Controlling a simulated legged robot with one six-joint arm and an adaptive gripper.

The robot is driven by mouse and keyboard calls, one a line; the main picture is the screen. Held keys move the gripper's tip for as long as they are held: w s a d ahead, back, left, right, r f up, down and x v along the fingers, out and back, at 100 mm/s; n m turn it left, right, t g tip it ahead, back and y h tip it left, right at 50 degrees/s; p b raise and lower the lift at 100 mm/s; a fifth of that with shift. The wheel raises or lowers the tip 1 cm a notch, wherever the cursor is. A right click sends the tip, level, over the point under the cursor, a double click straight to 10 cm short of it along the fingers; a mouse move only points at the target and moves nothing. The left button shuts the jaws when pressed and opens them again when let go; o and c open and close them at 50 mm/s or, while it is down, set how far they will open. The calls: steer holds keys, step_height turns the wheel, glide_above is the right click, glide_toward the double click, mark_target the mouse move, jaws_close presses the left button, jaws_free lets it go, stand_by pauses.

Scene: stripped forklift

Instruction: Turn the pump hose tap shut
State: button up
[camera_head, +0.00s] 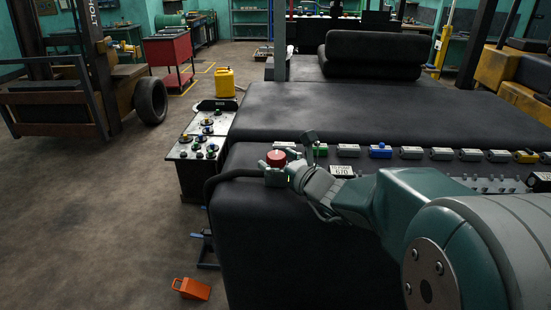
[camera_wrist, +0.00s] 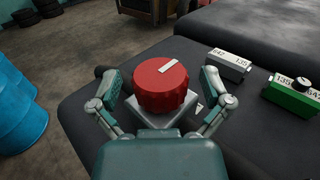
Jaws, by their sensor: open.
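The tap has a round, ribbed red knob (camera_wrist: 162,85) with a white pointer bar on top, set on a pale square body (camera_wrist: 160,118). In the wrist view the bar slants up to the right. In the head view the red knob (camera_head: 276,158) sits at the near left corner of the black padded bench, with a dark hose (camera_head: 228,177) beside it. My gripper (camera_wrist: 160,88) is open, with one finger on each side of the knob. Small gaps seem to show between fingers and knob; contact is hard to tell. In the head view my gripper (camera_head: 290,160) is partly hidden by my arm.
A row of small labelled blocks, including a green one (camera_wrist: 292,96) and a grey one (camera_wrist: 229,64), stands right of the tap on the black bench (camera_head: 350,110). Blue drums (camera_wrist: 18,110) stand at the left. A control panel (camera_head: 202,135) stands left of the bench; floor there is open.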

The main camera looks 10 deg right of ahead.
steer(key=v, duration=1.2)
steer(key=shift+f, duration=0.1)
